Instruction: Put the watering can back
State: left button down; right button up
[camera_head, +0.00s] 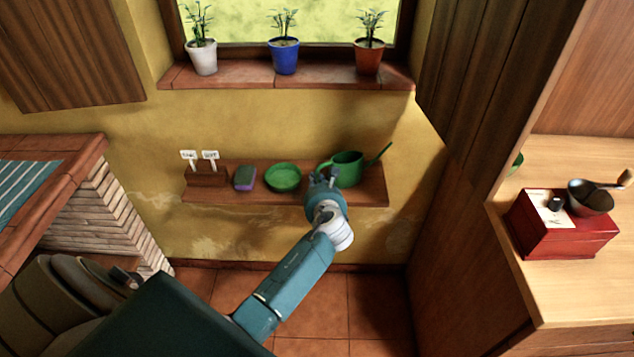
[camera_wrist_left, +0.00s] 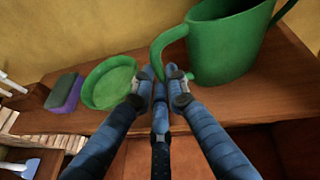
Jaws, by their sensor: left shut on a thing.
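The green watering can (camera_head: 348,168) is upright at the right part of a wooden wall shelf (camera_head: 290,198), its spout pointing right. It also shows large in the left wrist view (camera_wrist_left: 225,48), where it appears to rest on the shelf board. My left gripper (camera_head: 324,180) reaches the shelf from the front; in the left wrist view its fingers (camera_wrist_left: 162,88) are shut on the lower end of the can's handle (camera_wrist_left: 165,45). Left of the can is a green saucer (camera_head: 283,178), which also shows in the left wrist view (camera_wrist_left: 110,84). My right gripper is not in view.
A sponge (camera_head: 245,178) and white plant labels (camera_head: 200,158) share the shelf. Potted plants in white (camera_head: 203,57), blue (camera_head: 284,56) and red (camera_head: 369,57) stand on the sill above. A red coffee grinder (camera_head: 562,228) is on the right counter. Floor below the shelf is clear.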

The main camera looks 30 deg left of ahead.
pick_arm(q)
jog(key=c, duration=1.7)
grip_release()
jog(key=v, duration=1.2)
jog(key=s+d+f+n+g+h, duration=0.25)
jog(key=s+f, duration=0.25)
jog(key=f, duration=0.7)
jog(key=s+d+f+n+g+h, duration=0.1)
jog(key=s+d+f+n+h, duration=0.15)
jog(key=s+f, duration=0.6)
jog(key=s+d+f+n+g+h, duration=0.1)
jog(key=s+d+f+n+h, duration=0.15)
jog(key=f, duration=1.25)
jog(key=s+f+n+g, duration=0.1)
jog(key=s+f+n, duration=0.4)
jog(key=s, duration=0.5)
jog(key=s+f+n+g+h, duration=0.1)
jog(key=s+f+n, duration=0.4)
jog(key=s, duration=0.6)
jog(key=s+d+f+n+g, duration=0.1)
jog(key=s+f+n, duration=0.3)
jog(key=s, duration=0.7)
jog(key=shift+s+f+n+g+h+p, duration=0.1)
jog(key=shift+f+n+g+h+p, duration=0.25)
jog(key=shift+n+g, duration=0.45)
